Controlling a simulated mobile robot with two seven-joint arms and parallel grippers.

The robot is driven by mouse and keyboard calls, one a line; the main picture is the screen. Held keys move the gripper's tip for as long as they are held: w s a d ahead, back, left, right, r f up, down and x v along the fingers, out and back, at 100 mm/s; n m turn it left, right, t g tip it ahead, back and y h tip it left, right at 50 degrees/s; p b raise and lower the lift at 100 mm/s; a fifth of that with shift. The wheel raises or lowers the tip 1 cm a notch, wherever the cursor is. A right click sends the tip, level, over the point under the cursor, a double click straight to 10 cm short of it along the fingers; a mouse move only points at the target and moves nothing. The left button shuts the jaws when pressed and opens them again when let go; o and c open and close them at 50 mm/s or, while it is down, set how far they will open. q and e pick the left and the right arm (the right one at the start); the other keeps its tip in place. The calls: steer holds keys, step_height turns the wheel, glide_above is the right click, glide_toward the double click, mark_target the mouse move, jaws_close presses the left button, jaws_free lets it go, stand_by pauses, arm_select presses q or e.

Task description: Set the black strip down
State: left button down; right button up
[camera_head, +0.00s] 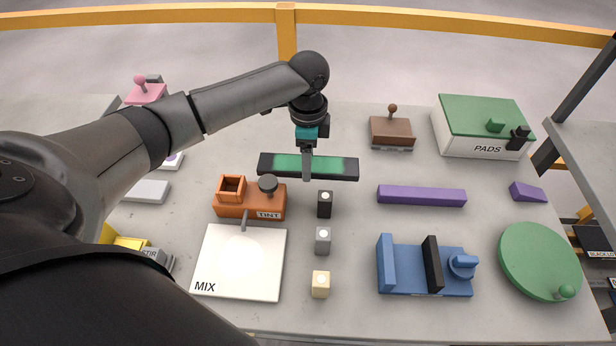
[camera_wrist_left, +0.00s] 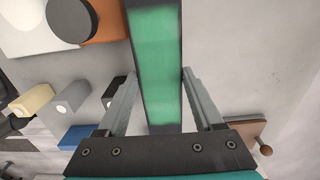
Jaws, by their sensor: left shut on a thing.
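The black strip (camera_head: 265,164), with a green inset on its top, lies level behind the orange TINT block in the head view. In the left wrist view the strip (camera_wrist_left: 155,70) runs up the middle between the two fingers. My left gripper (camera_head: 307,172) points down over the middle of the strip and is shut on it; it also shows in the left wrist view (camera_wrist_left: 158,95). Whether the strip touches the slab or hangs just above it I cannot tell. My right gripper is not in view.
The grey slab (camera_head: 340,315) holds an orange TINT block (camera_head: 232,212), a white MIX plate (camera_head: 240,265), several small cubes, a purple bar (camera_head: 421,196), a blue fixture (camera_head: 405,268), a green disc (camera_head: 538,255), a brown block (camera_head: 391,131) and a PADS box (camera_head: 485,120).

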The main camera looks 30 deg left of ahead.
mark_target(308, 185)
arm_select(q)
step_height(308, 185, down, 2)
steer(key=shift+w+f, duration=0.1)
steer(key=shift+f+b, duration=0.5)
steer(key=shift+f, duration=1.15)
steer(key=shift+f, duration=0.1)
steer(key=shift+c, duration=0.2)
jaws_free()
step_height(308, 185, up, 12)
steer(key=shift+r+p, duration=0.1)
steer(key=shift+p, duration=1.1)
